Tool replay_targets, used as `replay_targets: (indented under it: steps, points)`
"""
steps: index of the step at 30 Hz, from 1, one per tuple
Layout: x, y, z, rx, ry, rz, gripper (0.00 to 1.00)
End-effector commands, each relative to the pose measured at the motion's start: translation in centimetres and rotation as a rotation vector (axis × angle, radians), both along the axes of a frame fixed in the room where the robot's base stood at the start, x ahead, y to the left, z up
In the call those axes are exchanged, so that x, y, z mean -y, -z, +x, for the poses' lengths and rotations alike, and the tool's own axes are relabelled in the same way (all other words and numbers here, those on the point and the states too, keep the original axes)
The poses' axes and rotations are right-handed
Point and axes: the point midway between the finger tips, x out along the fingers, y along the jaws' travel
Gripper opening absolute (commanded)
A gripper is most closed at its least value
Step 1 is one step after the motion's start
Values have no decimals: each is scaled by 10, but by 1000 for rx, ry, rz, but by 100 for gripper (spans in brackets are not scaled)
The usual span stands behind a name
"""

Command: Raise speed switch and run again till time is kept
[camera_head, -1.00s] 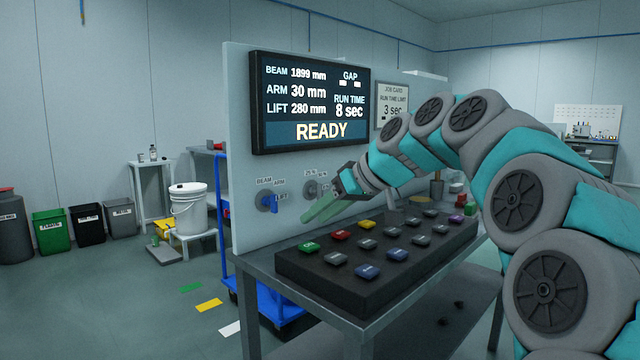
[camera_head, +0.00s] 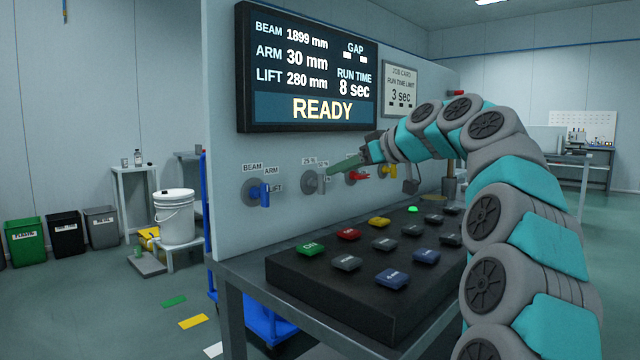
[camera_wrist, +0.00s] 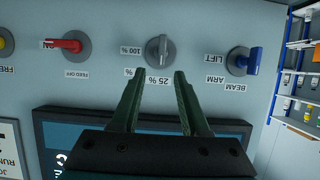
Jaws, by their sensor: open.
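The grey speed switch (camera_head: 314,182) is on the upright panel, with percent labels around it. In the wrist view, which is upside down, the switch (camera_wrist: 159,52) has its bar vertical, in line with the 25 % label; a finger partly hides another label. My gripper (camera_head: 332,168) is open in front of the switch. In the wrist view its green fingers (camera_wrist: 158,74) point toward the knob, one either side of its line, apparently not around it. The display (camera_head: 307,68) reads READY and RUN TIME 8 sec. The job card (camera_head: 400,88) gives a limit of 3 sec.
A blue selector (camera_head: 262,192) is left of the switch; a red feed handle (camera_head: 358,176) and a yellow knob (camera_head: 388,171) are right. Below, a black console (camera_head: 345,300) carries several buttons, including a green ON button (camera_head: 310,249). A green light (camera_head: 413,209) glows there.

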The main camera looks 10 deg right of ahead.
Motion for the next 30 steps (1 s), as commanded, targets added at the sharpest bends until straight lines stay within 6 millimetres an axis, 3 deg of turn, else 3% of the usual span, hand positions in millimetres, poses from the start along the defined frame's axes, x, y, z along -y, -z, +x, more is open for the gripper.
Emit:
replay_targets:
  steps: [15, 24, 30]
  points:
    - [-38, 26, 50, -3, -3, -1, 45]
    - [-40, 28, 54, -2, -1, 1, 45]
    - [-40, 28, 54, -2, -1, 1, 24]
